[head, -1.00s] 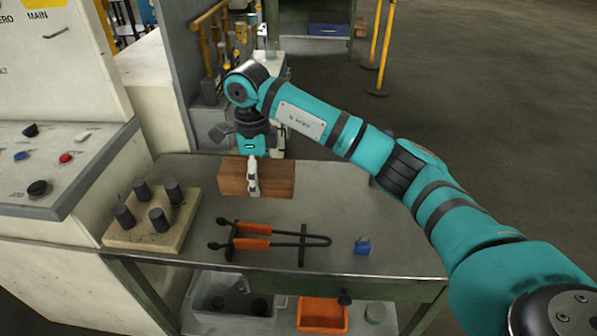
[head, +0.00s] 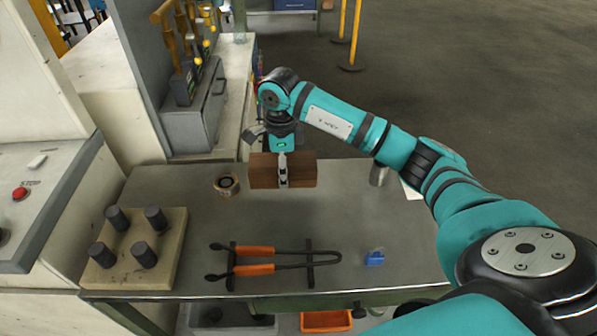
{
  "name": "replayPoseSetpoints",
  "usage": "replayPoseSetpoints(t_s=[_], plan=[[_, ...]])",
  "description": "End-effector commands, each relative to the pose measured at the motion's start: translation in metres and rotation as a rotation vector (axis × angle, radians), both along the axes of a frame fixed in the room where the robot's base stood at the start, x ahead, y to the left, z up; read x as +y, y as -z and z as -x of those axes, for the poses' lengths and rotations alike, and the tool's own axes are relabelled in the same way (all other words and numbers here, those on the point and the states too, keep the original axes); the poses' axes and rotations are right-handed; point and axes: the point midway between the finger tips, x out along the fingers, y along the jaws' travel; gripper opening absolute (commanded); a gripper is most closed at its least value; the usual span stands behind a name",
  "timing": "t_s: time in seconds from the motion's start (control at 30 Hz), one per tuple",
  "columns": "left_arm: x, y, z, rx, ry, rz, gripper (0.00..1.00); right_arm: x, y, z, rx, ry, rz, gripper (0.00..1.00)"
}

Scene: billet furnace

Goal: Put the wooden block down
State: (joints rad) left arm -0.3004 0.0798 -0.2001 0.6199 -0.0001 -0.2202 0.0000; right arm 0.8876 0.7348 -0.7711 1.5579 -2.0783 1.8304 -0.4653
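The wooden block (head: 303,171) is a brown rectangular piece over the far part of the grey metal table (head: 200,225). My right gripper (head: 283,172), on the teal arm coming in from the right, is shut on the middle of the block, one pale finger lying down its near face. The far finger is hidden behind the block. The block looks level; I cannot tell whether its underside touches the tabletop. My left gripper is not in view.
A tan board with dark pegs (head: 167,222) stands at the table's left. Orange-handled tongs (head: 254,269) lie on a rack in front, beside a blue padlock (head: 374,258). A tape-like roll (head: 227,184) sits left of the block. Bare tabletop lies between block and tongs.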

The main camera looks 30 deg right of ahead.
Motion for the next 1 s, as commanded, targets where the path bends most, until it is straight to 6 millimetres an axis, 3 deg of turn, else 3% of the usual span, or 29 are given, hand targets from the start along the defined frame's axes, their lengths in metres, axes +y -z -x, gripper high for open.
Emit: replayPoseSetpoints(t_s=[0.1,0.23,0.6,0.93,0.97,1.0], plan=[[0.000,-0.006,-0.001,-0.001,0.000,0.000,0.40,-0.021,0.000,0.009,-0.001,0.002,-0.001,0.20],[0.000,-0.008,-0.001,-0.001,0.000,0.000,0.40,-0.031,0.002,0.013,-0.002,-0.001,-0.001,0.20],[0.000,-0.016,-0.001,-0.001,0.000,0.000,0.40,-0.032,0.037,0.014,0.000,0.000,-0.002,0.20],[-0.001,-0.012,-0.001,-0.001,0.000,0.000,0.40,-0.033,0.042,0.013,-0.003,-0.001,-0.001,0.20],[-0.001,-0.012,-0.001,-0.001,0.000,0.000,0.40,-0.033,0.041,0.013,-0.001,-0.001,0.000,0.71],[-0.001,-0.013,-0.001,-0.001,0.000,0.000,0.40,-0.032,0.041,0.013,-0.001,-0.001,0.000,0.76]])
